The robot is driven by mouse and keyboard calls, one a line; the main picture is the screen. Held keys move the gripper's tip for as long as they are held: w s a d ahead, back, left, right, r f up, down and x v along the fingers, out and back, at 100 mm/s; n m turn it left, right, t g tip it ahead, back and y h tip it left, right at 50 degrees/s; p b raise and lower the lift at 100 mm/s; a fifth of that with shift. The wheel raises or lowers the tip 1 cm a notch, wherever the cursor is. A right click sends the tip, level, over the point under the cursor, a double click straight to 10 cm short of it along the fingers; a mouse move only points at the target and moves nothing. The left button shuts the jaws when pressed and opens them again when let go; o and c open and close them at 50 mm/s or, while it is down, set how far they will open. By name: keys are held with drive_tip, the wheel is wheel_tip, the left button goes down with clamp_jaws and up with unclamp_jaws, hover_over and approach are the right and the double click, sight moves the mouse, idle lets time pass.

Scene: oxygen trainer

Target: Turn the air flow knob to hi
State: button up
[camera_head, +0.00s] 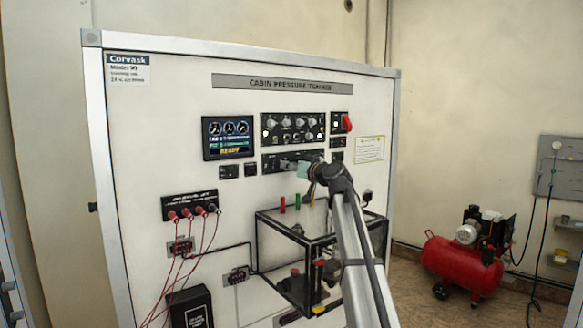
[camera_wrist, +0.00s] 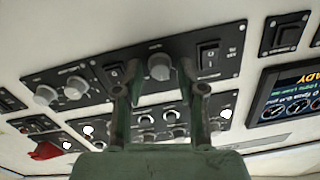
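A black control panel carries several grey knobs and black rocker switches in the wrist view, where the scene appears upside down. One grey knob (camera_wrist: 160,66) sits between the tips of my gripper (camera_wrist: 159,72). The fingers are apart, one on each side of it in the picture; no contact is visible, and the depth between them cannot be told. Two more grey knobs (camera_wrist: 75,88) are to the left on the same panel. The labels are too blurred to tell which is the air flow knob or where hi is. In the head view, my gripper (camera_head: 308,171) is at the lower panel (camera_head: 273,161), partly hiding it.
Another knob panel (camera_head: 293,128), a display (camera_head: 228,137) reading READY and a red switch handle (camera_head: 346,123) are close by on the trainer board. A clear black-framed box (camera_head: 290,270) juts out below. A red compressor (camera_head: 462,264) stands on the floor at right.

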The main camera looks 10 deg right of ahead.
clamp_jaws()
drive_tip(key=shift+m+b, duration=0.3)
drive_tip(key=shift+b, duration=0.05)
drive_tip(key=m+b, duration=0.3)
drive_tip(key=m, duration=0.6)
drive_tip(key=shift+t, duration=0.3)
drive_tip(key=shift+m, duration=0.4)
drive_tip(key=shift+o, duration=2)
unclamp_jaws()
